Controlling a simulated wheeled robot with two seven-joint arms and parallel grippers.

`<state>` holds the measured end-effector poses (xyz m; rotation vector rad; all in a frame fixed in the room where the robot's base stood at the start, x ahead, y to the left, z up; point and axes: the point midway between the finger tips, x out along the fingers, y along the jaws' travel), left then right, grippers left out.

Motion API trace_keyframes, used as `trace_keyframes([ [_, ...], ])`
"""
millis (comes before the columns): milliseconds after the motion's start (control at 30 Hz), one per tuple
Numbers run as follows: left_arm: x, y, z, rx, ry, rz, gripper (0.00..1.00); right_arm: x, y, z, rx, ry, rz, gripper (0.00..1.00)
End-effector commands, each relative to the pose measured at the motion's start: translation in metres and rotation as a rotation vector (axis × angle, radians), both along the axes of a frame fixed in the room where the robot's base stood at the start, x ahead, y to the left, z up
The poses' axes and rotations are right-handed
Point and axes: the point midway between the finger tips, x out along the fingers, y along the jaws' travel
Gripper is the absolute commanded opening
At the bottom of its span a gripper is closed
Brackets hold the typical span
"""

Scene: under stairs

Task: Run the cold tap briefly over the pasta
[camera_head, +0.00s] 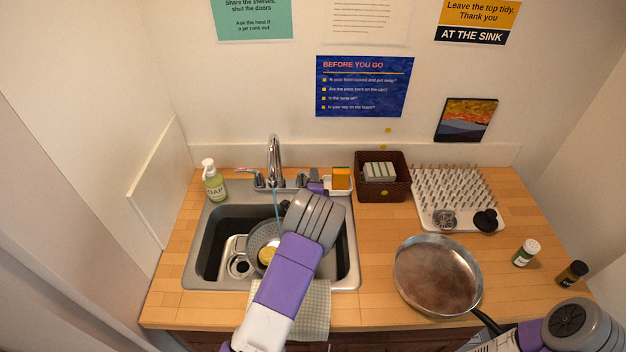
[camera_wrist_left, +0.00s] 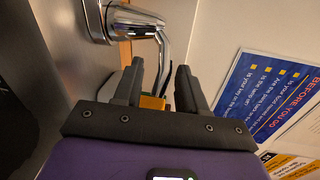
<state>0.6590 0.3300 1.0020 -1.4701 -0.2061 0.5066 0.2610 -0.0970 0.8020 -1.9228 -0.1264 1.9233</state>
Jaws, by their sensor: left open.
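The chrome tap (camera_head: 274,150) stands behind the sink, with a bluish stream of water (camera_head: 277,203) falling from its spout. A grey colander (camera_head: 263,236) holding yellow pasta (camera_head: 267,256) sits in the basin, partly hidden by my left arm. My left gripper (camera_head: 318,187) is at the right side of the tap. In the left wrist view its fingers (camera_wrist_left: 159,74) are open, with a chrome tap part (camera_wrist_left: 163,55) reaching between them; contact cannot be told. Hot or cold markings are not visible.
A soap bottle (camera_head: 214,184) stands left of the tap, an orange sponge (camera_head: 341,178) right of it. A brown basket (camera_head: 382,190), a spiked drying rack (camera_head: 455,190), a pan (camera_head: 437,275) and two small jars are on the right. A cloth (camera_head: 316,305) hangs at the sink front.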

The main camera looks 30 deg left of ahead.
Motion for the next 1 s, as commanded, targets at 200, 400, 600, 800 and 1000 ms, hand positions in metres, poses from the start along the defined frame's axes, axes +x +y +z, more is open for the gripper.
trace_keyframes([
  [200, -0.027, -0.014, 0.006, 0.0, 0.001, 0.0, 0.41, 0.0, 0.0, 0.0, 0.0, 0.0, 0.0, 0.49],
  [400, -0.05, -0.025, 0.01, 0.0, 0.0, 0.0, 0.41, 0.0, 0.0, 0.0, 0.0, 0.0, 0.0, 0.49],
  [600, -0.06, -0.03, 0.012, 0.001, -0.001, 0.001, 0.41, 0.0, 0.0, 0.0, 0.0, 0.0, 0.0, 0.49],
  [800, -0.061, -0.03, 0.012, 0.0, -0.002, 0.001, 0.41, 0.0, 0.0, 0.0, 0.0, 0.0, 0.0, 0.49],
  [1000, -0.061, -0.03, 0.012, 0.0, -0.001, 0.001, 0.41, 0.0, 0.0, 0.0, 0.0, 0.0, 0.0, 0.49],
])
